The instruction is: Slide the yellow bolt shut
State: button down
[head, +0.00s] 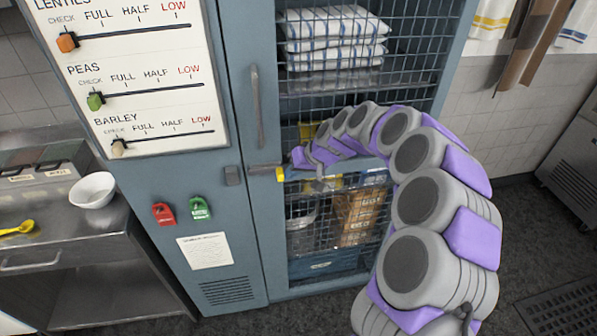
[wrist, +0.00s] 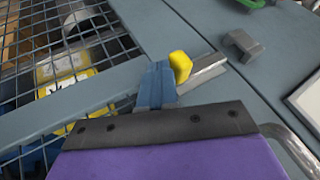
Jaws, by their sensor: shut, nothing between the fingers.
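The yellow bolt knob (head: 280,174) sits on a grey bar at the left edge of the mesh door; the knob also shows in the wrist view (wrist: 180,66). The bolt bar (wrist: 206,71) points toward the grey keeper bracket (wrist: 242,45), with a gap between bar end and bracket. The keeper (head: 232,176) is on the blue panel left of the door. My gripper (head: 299,158) is shut and empty. Its blue fingers (wrist: 158,75) are right beside the knob, on the side away from the keeper; whether they touch it is unclear.
The mesh door (head: 360,80) fronts shelves with folded towels (head: 330,35) and boxes. A vertical door handle (head: 257,105) stands above the bolt. A steel counter (head: 60,235) is further left.

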jog(key=a, duration=0.3)
jog(key=s+a+p, duration=0.1)
jog(key=a, duration=0.2)
jog(key=shift+s+a, duration=0.15)
jog(key=shift+a, duration=0.25)
